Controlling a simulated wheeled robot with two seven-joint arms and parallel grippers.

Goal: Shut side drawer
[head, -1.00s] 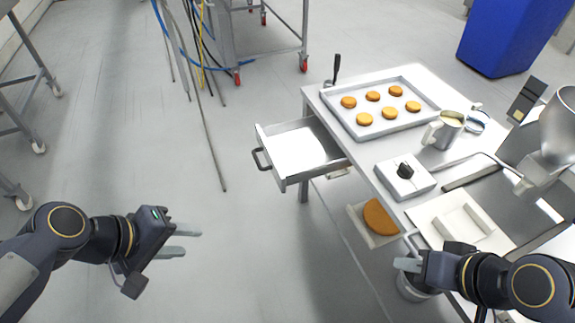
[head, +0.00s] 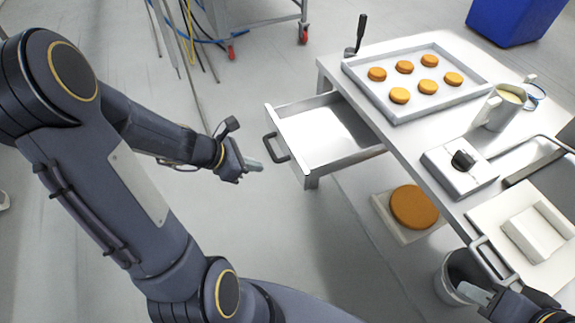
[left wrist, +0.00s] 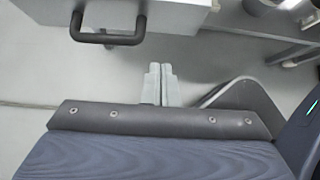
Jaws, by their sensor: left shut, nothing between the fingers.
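The side drawer (head: 325,130) stands pulled out from the left side of the metal table, its inside empty where I can see it. Its dark bar handle (head: 277,149) is on the outer front. My left gripper (head: 258,166) is shut and empty, just left of the handle and apart from it in the head view. The left wrist view shows the shut fingertips (left wrist: 159,70) below and to the right of the handle (left wrist: 107,38). My right gripper (head: 474,293) is partly in view at the bottom right, near a wire handle; its jaw opening is unclear.
On the table (head: 425,150) are a tray (head: 410,112) of several round cakes, a jug (head: 502,110) and a white box with a black knob (head: 459,171). A brown round (head: 414,207) on a pale board and a bucket (head: 452,285) are lower down.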

